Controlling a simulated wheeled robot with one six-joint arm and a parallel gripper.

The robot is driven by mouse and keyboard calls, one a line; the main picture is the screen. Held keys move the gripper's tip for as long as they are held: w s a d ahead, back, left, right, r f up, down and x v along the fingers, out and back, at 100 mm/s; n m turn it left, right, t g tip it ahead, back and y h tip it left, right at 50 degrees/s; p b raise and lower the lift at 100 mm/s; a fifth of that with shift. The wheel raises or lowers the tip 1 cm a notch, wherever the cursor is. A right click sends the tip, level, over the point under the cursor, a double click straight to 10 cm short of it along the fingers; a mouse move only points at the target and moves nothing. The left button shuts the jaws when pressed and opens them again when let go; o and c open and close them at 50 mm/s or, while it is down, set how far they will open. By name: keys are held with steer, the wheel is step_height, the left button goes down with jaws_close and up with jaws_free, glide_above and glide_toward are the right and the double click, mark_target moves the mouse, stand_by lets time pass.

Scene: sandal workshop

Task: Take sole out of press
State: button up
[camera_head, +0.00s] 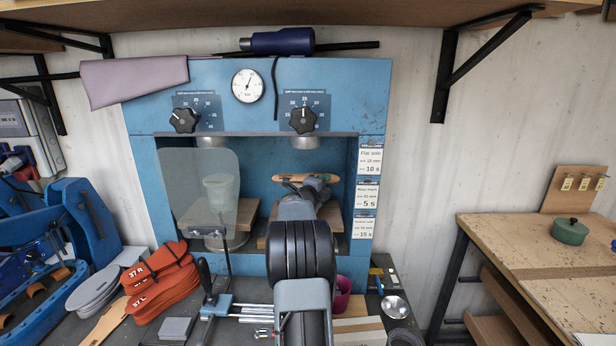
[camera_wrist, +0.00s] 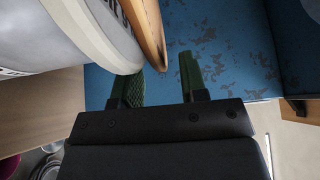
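The blue press (camera_head: 345,68) stands against the wall with two bays. My arm reaches into its right bay. A tan sole (camera_head: 290,178) sits there, raised above the wooden block, and my gripper (camera_head: 314,182) is at it, partly hiding it. In the wrist view the sole (camera_wrist: 150,35) shows as a narrow tan edge pointing between the two green fingers of my gripper (camera_wrist: 164,68). The fingers are apart, with a visible gap between the sole and the right finger. The left finger is partly behind a pale round part (camera_wrist: 95,35).
A clear shield (camera_head: 195,185) covers the left bay. Orange soles (camera_head: 160,280), grey soles (camera_head: 95,288) and a toggle clamp (camera_head: 208,290) lie in front. A magenta cup (camera_head: 342,292) stands beside my arm. A workbench (camera_head: 520,240) with a green pot (camera_head: 570,231) is at right.

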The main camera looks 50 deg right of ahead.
steer(key=shift+d+p, duration=0.35)
steer(key=shift+d, duration=1)
jaws_close()
